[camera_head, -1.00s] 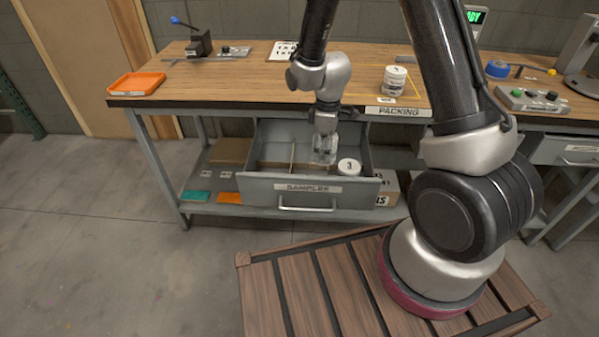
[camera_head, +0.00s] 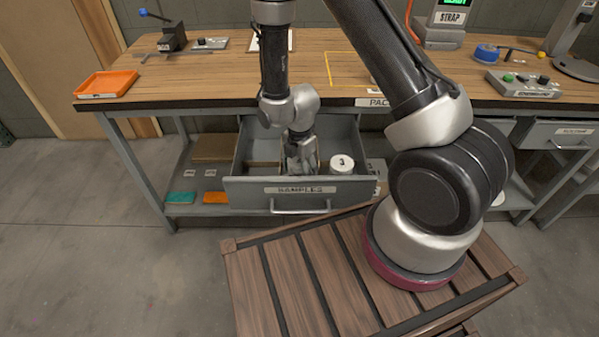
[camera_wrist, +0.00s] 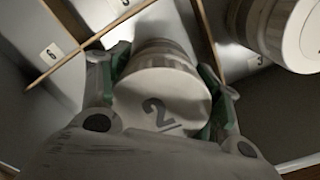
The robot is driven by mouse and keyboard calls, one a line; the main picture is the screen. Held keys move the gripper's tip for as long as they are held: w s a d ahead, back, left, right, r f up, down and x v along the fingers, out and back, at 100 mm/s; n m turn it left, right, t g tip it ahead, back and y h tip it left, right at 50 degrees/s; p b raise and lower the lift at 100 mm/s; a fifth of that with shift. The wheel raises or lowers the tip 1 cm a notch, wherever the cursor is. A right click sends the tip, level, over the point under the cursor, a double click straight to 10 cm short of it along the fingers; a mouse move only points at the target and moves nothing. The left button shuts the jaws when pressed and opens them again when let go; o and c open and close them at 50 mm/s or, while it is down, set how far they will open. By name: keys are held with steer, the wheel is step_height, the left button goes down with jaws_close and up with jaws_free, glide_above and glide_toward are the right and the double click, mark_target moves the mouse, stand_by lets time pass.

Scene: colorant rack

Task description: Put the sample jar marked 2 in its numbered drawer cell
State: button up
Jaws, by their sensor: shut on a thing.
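My gripper (camera_head: 300,160) is down inside the open drawer marked SAMPLES (camera_head: 245,190). In the wrist view my gripper (camera_wrist: 163,85) is shut around a pale jar with a 2 on its lid (camera_wrist: 160,105), one finger on each side. Whether the jar touches the drawer floor cannot be told. In the head view the gripper largely hides this jar. The jar marked 3 (camera_head: 342,165) stands in the drawer to the right of my gripper. It also shows in the wrist view (camera_wrist: 275,28), at the upper right, apart from the held jar.
Thin wooden dividers (camera_wrist: 62,62) split the drawer into cells. Number labels (camera_wrist: 50,52) lie on the floors, including a 6 at left. The workbench (camera_head: 200,70) overhangs the drawer's back. An orange tray (camera_head: 107,84) sits on its left end.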

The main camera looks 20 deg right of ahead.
steer(key=shift+f, duration=0.75)
steer(key=o, duration=1.2)
steer(key=shift+f, duration=0.1)
steer(key=shift+c, duration=0.2)
